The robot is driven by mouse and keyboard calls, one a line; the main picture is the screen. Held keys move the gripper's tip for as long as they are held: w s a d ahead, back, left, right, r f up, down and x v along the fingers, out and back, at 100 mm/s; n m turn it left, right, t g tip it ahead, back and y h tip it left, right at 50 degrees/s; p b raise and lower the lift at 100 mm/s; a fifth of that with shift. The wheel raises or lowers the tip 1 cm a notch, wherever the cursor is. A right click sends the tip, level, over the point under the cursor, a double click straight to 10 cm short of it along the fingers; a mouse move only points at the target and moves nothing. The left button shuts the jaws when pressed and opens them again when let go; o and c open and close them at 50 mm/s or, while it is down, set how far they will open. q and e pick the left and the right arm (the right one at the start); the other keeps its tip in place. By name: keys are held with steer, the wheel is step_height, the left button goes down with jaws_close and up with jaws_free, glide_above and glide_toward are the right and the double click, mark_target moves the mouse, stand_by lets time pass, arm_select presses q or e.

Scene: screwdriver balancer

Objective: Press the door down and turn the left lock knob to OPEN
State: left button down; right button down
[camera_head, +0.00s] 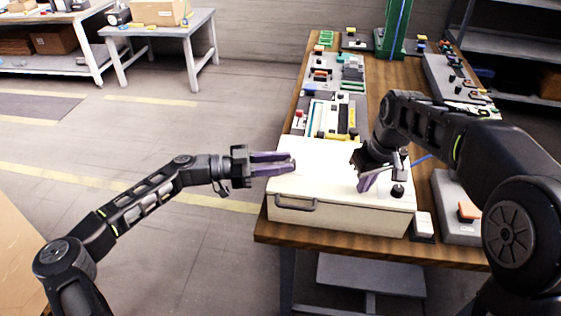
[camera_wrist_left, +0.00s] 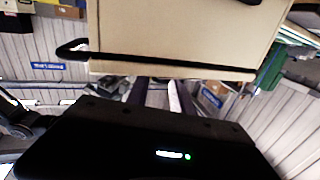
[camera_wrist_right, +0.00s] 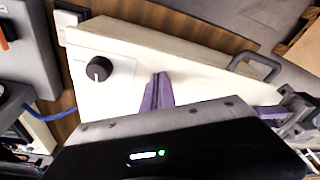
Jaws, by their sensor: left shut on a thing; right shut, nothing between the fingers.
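The cream box (camera_head: 340,208) has a flat white top door (camera_head: 325,165) and a dark front handle (camera_head: 295,203). My left gripper (camera_head: 291,162) reaches in from the left, its purple fingers level at the door's left side. It is shut on what appears to be the left lock knob, which the fingers almost wholly hide. My right gripper (camera_head: 364,185) points down with shut, empty fingers at the door's right part; its fingertips (camera_wrist_right: 158,76) seem to touch the surface. The black right knob (camera_wrist_right: 98,68) stands beside it. I cannot read the knob labels.
The wooden table (camera_head: 268,228) carries several panels behind the box and a grey unit with an orange switch (camera_head: 468,211) at right. A small white switch (camera_head: 424,224) sits close to the box's right front corner. Open floor lies left.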

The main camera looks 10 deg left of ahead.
arm_select(q)
steer(key=n+t, duration=0.1)
steer(key=n+t+y, duration=0.1)
steer(key=t, duration=0.1)
steer(key=n+t+y, duration=0.1)
steer(key=t, duration=0.1)
steer(key=shift+s+d+n, duration=0.25)
steer(key=shift+s+n, duration=0.05)
steer(key=shift+s, duration=0.1)
arm_select(e)
steer(key=shift+f, duration=0.15)
arm_select(q)
steer(key=c, duration=1.1)
jaws_free()
steer(key=shift+a, duration=0.1)
steer(key=v, duration=1.2)
steer(key=shift+s+r, duration=0.1)
steer(key=shift+r, duration=0.05)
